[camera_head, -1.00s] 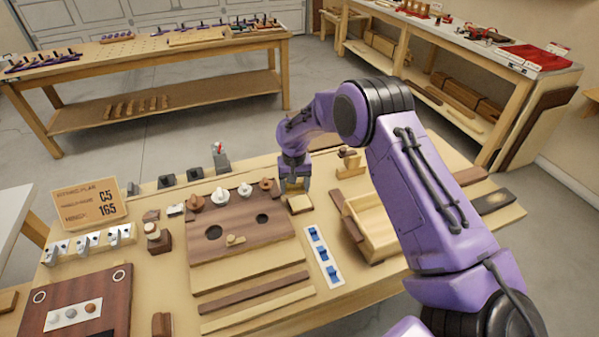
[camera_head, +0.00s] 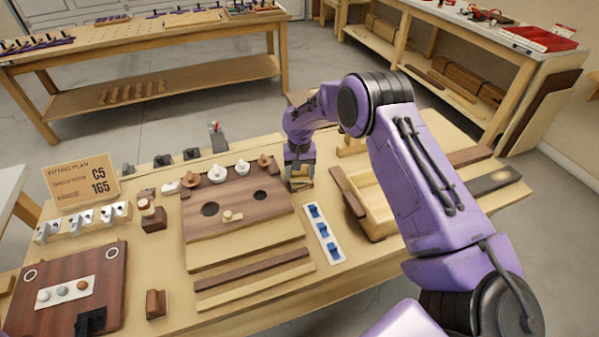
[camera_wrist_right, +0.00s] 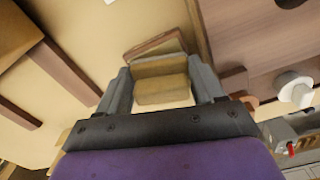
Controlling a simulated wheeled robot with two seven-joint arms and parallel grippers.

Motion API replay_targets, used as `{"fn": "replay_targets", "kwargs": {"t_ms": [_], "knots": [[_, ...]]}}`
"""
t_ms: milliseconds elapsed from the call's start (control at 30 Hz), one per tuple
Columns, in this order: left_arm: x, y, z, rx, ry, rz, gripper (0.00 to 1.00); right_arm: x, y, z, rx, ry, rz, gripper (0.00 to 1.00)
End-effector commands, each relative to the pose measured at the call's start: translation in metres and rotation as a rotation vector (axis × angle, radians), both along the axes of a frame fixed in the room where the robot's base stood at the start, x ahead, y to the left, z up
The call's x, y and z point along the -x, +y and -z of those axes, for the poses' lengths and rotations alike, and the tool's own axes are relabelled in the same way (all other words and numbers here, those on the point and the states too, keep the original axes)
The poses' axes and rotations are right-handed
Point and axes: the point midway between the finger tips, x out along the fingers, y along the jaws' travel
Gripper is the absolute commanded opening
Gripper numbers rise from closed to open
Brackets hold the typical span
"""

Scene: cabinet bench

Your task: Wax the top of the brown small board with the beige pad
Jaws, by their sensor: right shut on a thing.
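My right gripper (camera_head: 299,178) is at the back of the bench, just right of the large brown board with round holes. In the right wrist view, its two grey fingers (camera_wrist_right: 163,85) are shut on the beige pad (camera_wrist_right: 162,82), a small block. The brown small board (camera_wrist_right: 157,45) shows only partly, as a thin brown-edged piece under and beyond the pad. The pad seems to lie on or just above its top; I cannot tell if they touch. In the head view the gripper mostly hides both. My left gripper is not in view.
The large holed board (camera_head: 235,222) with knobs stands left of the gripper. A strip with blue pieces (camera_head: 323,235) lies in front, and an open wooden box (camera_head: 368,205) stands to the right. A plan sign (camera_head: 83,180) stands at the back left.

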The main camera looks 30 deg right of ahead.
Motion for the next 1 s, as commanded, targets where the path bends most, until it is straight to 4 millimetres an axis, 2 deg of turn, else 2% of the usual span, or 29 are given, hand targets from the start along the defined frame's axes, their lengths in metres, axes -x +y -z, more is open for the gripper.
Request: {"fn": "replay_targets", "kwargs": {"t_ms": [1000], "knots": [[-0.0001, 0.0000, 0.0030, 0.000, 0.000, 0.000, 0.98, -0.0001, 0.0001, 0.0063, 0.000, 0.000, -0.001, 0.43]]}}
